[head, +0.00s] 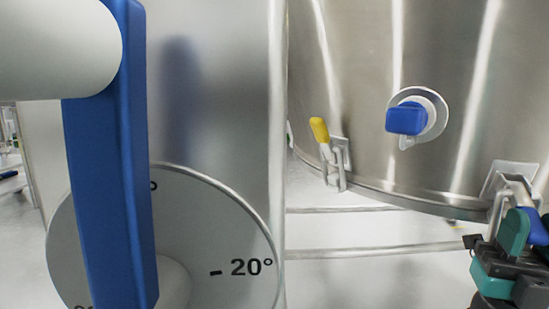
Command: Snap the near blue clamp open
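The near blue clamp (536,226) is at the right edge of the head view, on the lower rim of the steel vessel (370,90). Its metal bracket (511,179) is fixed to the vessel wall, and its blue handle is partly hidden. My gripper (512,254), dark with teal parts, is right at the clamp. A teal part overlaps the blue handle in the picture. Whether they touch, and how far apart the fingers are, I cannot tell. The right edge cuts off part of both.
A yellow-handled clamp (319,130) sits on the rim further left. A blue knob (405,118) on a round fitting sticks out of the vessel. A large blue lever (108,180) stands close in front of an angle dial (225,235) at left. Rails (370,250) run below the vessel.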

